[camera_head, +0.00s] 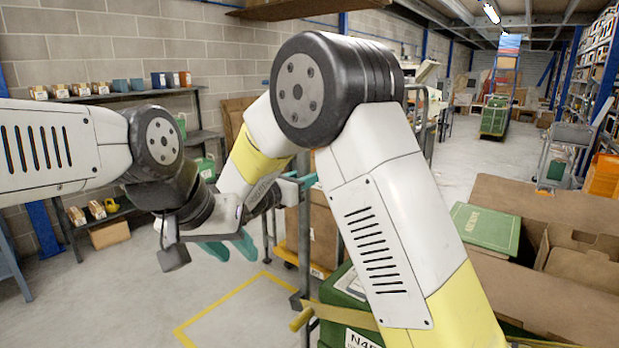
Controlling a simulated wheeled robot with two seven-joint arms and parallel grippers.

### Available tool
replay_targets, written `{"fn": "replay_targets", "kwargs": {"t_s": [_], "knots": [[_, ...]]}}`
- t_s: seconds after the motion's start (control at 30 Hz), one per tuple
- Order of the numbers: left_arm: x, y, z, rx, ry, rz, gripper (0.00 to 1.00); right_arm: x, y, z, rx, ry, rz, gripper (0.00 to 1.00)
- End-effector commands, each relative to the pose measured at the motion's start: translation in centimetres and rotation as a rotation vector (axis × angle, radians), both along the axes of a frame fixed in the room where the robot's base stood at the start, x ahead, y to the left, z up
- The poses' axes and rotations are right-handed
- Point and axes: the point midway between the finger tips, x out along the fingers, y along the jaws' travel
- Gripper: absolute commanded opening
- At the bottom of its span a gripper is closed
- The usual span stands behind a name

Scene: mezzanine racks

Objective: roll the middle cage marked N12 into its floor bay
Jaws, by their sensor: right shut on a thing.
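A metal cage post (305,240) stands upright in the middle of the head view. My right gripper (303,181) is shut on the upper metalwork here; its teal fingers are partly hidden by my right arm. Low beside the post are a yellow bar (302,319) and green crates (345,284), one with a partly hidden label starting with N. No N12 mark is readable. My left gripper (229,248) hangs left of the post with its two teal fingers apart and nothing visible between them. A yellow floor outline (212,321) lies below it; part is hidden.
Shelving with small boxes (92,90) lines the left wall. A large cardboard box (322,232) stands behind the post. Open cartons (555,225) and a green box (487,228) fill the right. Grey floor is bare at left, and an aisle (475,165) runs back.

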Motion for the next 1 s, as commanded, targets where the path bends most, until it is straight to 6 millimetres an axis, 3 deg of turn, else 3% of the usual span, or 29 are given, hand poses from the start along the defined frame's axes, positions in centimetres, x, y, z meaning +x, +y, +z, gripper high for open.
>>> {"fn": "replay_targets", "kwargs": {"t_s": [0.5, 0.53, 0.63, 1.0], "knots": [[0.01, 0.0, -0.01, 0.0, 0.0, 0.0, 0.36, -0.04, 0.25, 0.47, 0.001, -0.011, 0.004, 0.0], [0.01, 0.0, -0.01, 0.0, 0.0, 0.0, 0.36, -0.04, 0.25, 0.47, 0.0, -0.011, 0.004, 0.29], [0.01, 0.0, -0.01, 0.0, 0.0, 0.0, 0.36, -0.05, 0.21, 0.38, 0.0, -0.009, 0.003, 0.49], [0.0, 0.0, 0.0, 0.0, 0.0, 0.0, 0.36, -0.08, 0.12, 0.13, 0.0, -0.004, 0.001, 0.49]]}}
